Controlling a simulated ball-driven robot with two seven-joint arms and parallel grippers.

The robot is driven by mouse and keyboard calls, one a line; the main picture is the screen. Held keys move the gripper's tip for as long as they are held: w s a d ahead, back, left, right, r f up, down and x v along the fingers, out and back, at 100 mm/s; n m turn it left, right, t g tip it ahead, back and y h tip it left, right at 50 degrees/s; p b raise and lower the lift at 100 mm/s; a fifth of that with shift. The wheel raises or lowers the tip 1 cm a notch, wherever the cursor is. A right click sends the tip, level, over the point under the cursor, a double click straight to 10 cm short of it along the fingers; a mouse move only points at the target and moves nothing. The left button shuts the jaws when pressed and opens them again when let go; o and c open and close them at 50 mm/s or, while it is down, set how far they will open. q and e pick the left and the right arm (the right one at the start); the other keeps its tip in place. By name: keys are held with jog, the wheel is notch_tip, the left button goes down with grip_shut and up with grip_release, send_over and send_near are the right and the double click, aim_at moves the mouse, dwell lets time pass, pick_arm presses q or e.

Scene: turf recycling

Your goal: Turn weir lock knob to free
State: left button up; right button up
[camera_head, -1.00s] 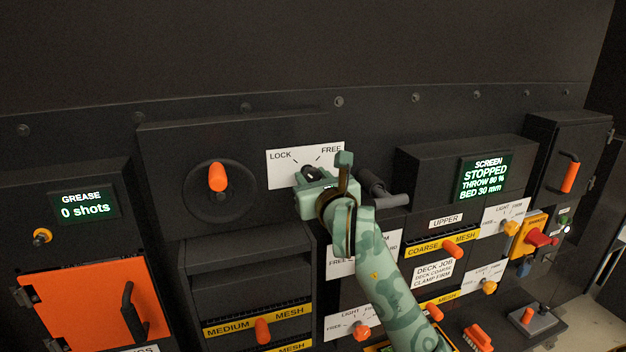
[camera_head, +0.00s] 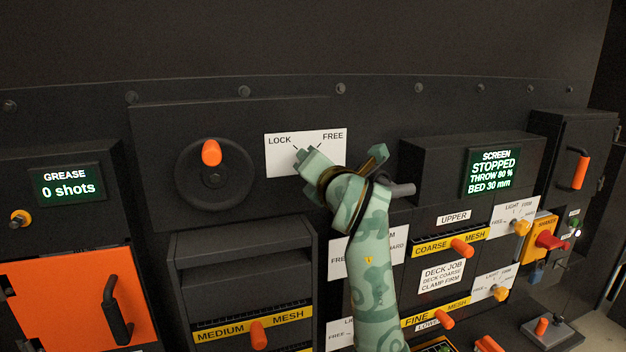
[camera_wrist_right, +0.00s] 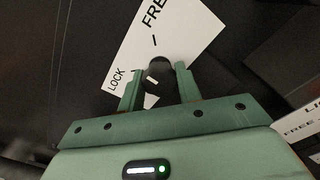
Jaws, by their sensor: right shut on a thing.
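The weir lock knob (camera_wrist_right: 157,72) is black with a short white mark. In the right wrist view it sits between the two green fingers of my right gripper (camera_wrist_right: 158,86), which is shut on it. The white mark lies roughly in line with the tick on the LOCK side. In the head view my right gripper (camera_head: 308,160) hides the knob. My left gripper is not in view.
A handwheel with an orange grip (camera_head: 211,153) is left of the label. A grey handle (camera_head: 401,189) sticks out just right of my wrist, close to it. The screen display box (camera_head: 430,165) juts out further right. Mesh drawers and small knobs are below.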

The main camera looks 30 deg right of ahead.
jog(key=m+b, duration=0.5)
jog(key=shift+f, duration=0.3)
jog(key=shift+r+m+b, duration=0.2)
jog(key=shift+m+b, duration=1.35)
jog(key=shift+m, duration=0.05)
jog(key=o, duration=1)
jog(key=shift+a, duration=0.1)
